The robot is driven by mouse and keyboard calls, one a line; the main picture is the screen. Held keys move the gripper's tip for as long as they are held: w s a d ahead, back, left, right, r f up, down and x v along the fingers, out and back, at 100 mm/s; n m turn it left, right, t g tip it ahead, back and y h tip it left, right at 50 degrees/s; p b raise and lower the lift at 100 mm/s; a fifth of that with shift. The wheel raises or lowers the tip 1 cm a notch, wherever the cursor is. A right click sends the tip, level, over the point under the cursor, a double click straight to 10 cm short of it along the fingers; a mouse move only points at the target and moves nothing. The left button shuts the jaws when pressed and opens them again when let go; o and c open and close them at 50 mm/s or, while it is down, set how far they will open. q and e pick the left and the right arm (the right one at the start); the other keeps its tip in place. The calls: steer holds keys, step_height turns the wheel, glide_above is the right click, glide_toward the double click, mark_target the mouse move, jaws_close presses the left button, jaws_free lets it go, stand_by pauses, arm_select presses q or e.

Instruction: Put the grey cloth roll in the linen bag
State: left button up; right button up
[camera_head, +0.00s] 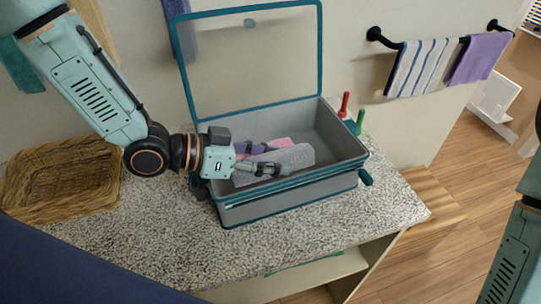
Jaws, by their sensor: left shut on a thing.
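The linen bag (343,142) is a grey open box with teal edging on the counter, its see-through lid raised at the back. My left gripper (262,170) reaches over its left front part and is shut on the grey cloth roll (293,157). The roll lies level within the bag's opening as seen from above; I cannot tell whether it touches the things inside. A purple roll (258,147) and a pink roll (280,142) show behind it in the bag, partly hidden. Part of my right arm shows at the right edge; its gripper is out of view.
A wicker basket (62,172) stands on the speckled counter (140,245) at the left. Red (344,104) and green (360,121) handles stick up behind the bag's right side. A wall rail holds a striped towel (421,67) and a purple towel (478,58). The counter's front is clear.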

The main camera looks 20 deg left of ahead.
arm_select(q)
steer(key=shift+f, duration=0.35)
steer(key=o, duration=1.1)
steer(key=shift+f, duration=0.1)
steer(key=shift+o, duration=0.2)
